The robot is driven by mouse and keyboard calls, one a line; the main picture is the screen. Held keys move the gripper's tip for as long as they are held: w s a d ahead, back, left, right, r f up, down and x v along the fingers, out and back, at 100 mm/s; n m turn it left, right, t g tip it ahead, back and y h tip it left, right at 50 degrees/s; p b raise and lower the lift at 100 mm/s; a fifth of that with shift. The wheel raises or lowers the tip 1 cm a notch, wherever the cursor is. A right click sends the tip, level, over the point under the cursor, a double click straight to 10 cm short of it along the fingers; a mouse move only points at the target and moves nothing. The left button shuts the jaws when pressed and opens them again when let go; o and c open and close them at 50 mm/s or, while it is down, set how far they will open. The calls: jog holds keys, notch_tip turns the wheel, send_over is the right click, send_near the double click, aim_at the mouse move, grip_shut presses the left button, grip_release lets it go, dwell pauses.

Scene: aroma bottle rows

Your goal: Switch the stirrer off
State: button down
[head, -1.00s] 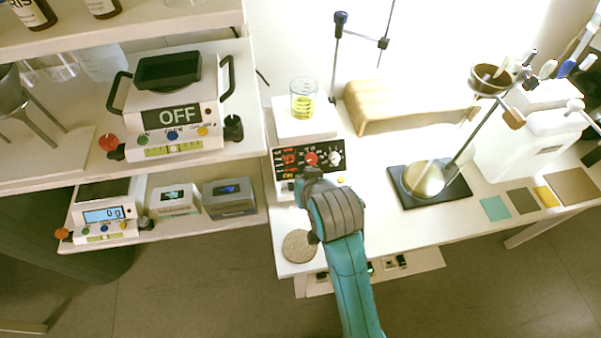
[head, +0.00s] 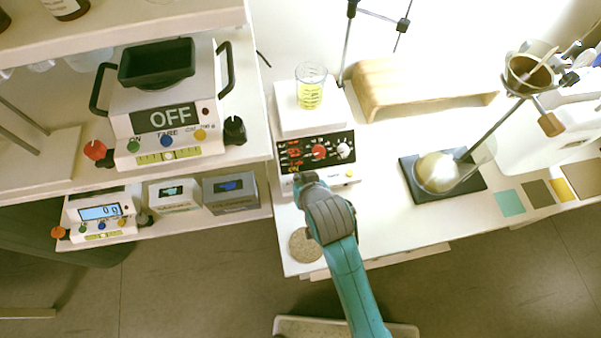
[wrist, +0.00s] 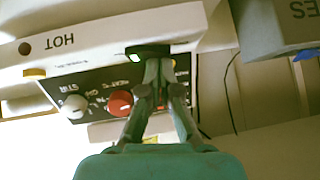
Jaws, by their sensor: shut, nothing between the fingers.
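The stirrer (head: 315,118) is a white box with a black front panel, a red knob (head: 319,151) and a white knob (head: 343,151). A beaker of yellow liquid (head: 310,94) stands on its top plate. My gripper (head: 304,180) is shut and empty at the panel's lower left. In the wrist view the stirrer (wrist: 100,38) appears upside down, with its red knob (wrist: 120,104) left of my shut fingertips (wrist: 158,66). The tips are at a dark switch with a green light (wrist: 148,50). I cannot tell whether they touch it. The fingers hide part of the panel.
A balance reading OFF (head: 168,130) stands left on a shelf, with a smaller balance (head: 102,215) and two boxes (head: 230,192) below. Right of the stirrer are a wooden stand (head: 415,88) and a flask on a black base (head: 437,172). A round disc (head: 305,245) lies near the front edge.

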jog(key=shift+a+f, duration=0.15)
jog(key=shift+f, duration=0.05)
dwell(0.3)
jog(key=shift+w+d, duration=0.15)
jog(key=shift+d, duration=0.7)
jog(key=shift+r, duration=0.2)
